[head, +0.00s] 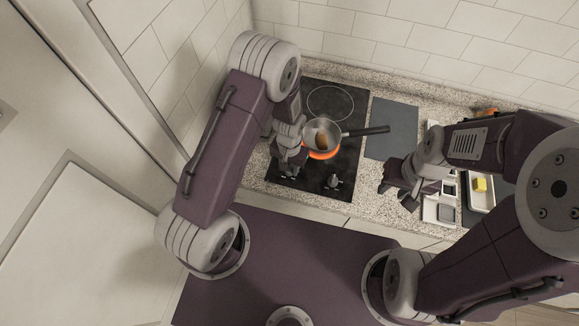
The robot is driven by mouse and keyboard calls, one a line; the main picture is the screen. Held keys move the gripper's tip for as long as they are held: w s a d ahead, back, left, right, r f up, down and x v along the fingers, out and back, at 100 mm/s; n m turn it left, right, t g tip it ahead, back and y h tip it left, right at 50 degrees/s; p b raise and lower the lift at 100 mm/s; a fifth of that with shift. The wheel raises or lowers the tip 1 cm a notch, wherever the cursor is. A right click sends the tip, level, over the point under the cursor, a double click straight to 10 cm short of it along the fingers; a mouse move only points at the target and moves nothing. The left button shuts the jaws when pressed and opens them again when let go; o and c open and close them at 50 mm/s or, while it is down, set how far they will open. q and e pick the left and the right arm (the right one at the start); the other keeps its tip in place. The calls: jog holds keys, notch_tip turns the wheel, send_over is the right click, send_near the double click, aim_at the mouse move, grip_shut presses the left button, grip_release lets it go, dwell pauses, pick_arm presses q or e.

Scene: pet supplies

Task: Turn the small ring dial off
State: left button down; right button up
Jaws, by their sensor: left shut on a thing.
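The black hob (346,162) has an unlit ring (330,103) at the back and a glowing orange ring (324,155) at the front. A grey pan (333,130) with brown food in it stands over the glowing ring, its handle pointing right. One dial (333,182) is in plain sight at the hob's front. My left gripper (288,168) is at the front left of the hob, shut on the small ring dial, which it mostly hides. The dial's setting cannot be read. My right gripper (397,195) is open and empty over the counter right of the hob.
A dark grey board (391,128) lies on the speckled counter right of the hob, with the pan handle's end reaching over its edge. A tray with a yellow block (480,184) and small white containers (437,210) stand further right, close to my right arm. Tiled walls border the counter.

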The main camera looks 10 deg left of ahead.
aim_at(290, 167)
pick_arm(q)
jog(key=n, duration=0.5)
jog(key=shift+n+b, duration=0.3)
jog(key=n, duration=0.4)
jog(key=shift+n, duration=0.7)
jog(key=c, duration=1)
grip_release()
jog(key=shift+c, duration=0.2)
jog(key=shift+r, duration=0.1)
notch_tip(290, 167, up, 9)
jog(key=shift+f+b, duration=0.1)
jog(key=shift+b, duration=0.75)
